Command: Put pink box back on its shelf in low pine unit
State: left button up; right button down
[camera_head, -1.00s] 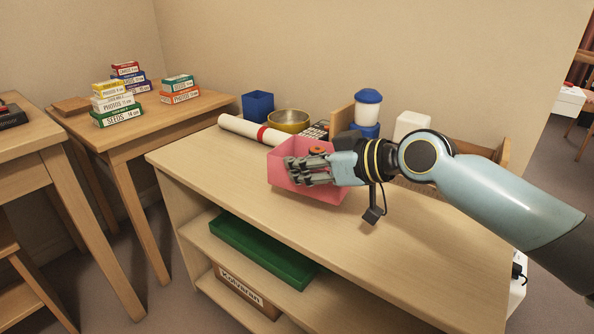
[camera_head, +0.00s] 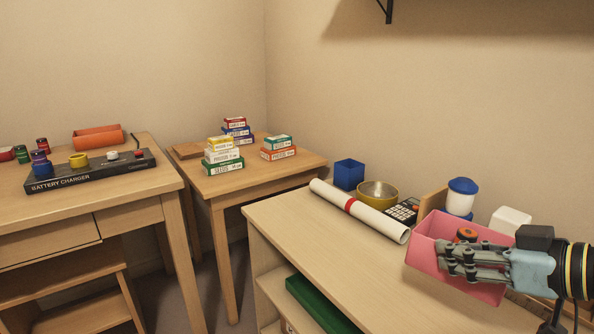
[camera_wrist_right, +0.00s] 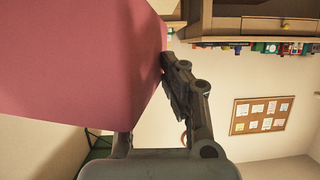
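The pink box (camera_head: 428,258) is an open-topped box above the right part of the low pine unit's top (camera_head: 330,250), with an orange-red round thing (camera_head: 467,235) showing inside it. My right gripper (camera_head: 470,262) is shut on the pink box, its fingers at the near side. In the right wrist view the pink box (camera_wrist_right: 80,60) fills the upper left, against the dark fingers (camera_wrist_right: 165,115). Whether the box touches the top is hard to tell. The unit's shelf with a green tray (camera_head: 322,305) shows at the bottom. My left gripper is not in view.
Small boxes (camera_head: 223,155) sit on the side table. The unit's front left top is clear.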

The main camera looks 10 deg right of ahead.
jog(key=a+r+p, duration=0.1)
jog(key=a+r, duration=0.4)
jog(key=r, duration=0.3)
jog(key=a+r+y+p, duration=0.1)
jog(key=a+r, duration=0.5)
jog(key=r, duration=0.2)
jog(key=shift+w+a+r+n+p, duration=0.2)
jog(key=shift+w+a+n+p, duration=0.1)
jog(key=shift+w+n+p, duration=0.15)
